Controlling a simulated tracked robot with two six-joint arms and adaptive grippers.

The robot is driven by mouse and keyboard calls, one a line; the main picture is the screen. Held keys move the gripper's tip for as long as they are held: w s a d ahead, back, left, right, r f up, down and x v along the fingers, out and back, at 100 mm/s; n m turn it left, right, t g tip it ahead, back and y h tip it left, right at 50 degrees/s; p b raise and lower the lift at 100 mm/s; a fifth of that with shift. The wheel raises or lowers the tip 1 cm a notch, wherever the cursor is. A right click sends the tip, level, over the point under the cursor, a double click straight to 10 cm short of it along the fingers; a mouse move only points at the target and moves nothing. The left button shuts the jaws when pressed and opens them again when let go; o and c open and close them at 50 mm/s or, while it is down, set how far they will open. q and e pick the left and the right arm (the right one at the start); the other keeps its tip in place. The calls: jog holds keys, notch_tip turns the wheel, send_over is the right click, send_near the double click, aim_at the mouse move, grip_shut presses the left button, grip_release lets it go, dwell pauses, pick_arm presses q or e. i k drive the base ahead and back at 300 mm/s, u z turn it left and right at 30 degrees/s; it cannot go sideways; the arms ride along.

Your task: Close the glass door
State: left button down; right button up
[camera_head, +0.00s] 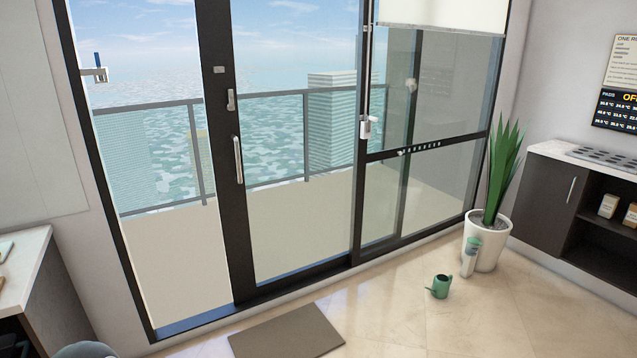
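The sliding glass door (295,215) has a dark frame and stands in the middle of the view. A light vertical handle (238,160) is on its left stile (222,190), with a small latch (230,100) above it. A wide gap is open between this stile and the dark left jamb (110,195), and the balcony shows through it. The door's right edge meets a fixed glass panel (440,185). Neither of my grippers is in view.
A grey mat (286,333) lies on the floor before the door. A green watering can (440,286), a spray bottle (470,256) and a potted plant (488,245) stand at right. A counter (28,262) is at left, a dark cabinet (545,205) at right. The tiled floor between is mostly clear.

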aim_at(212, 21)
jog(key=i, duration=2.9)
jog(key=u, duration=0.1)
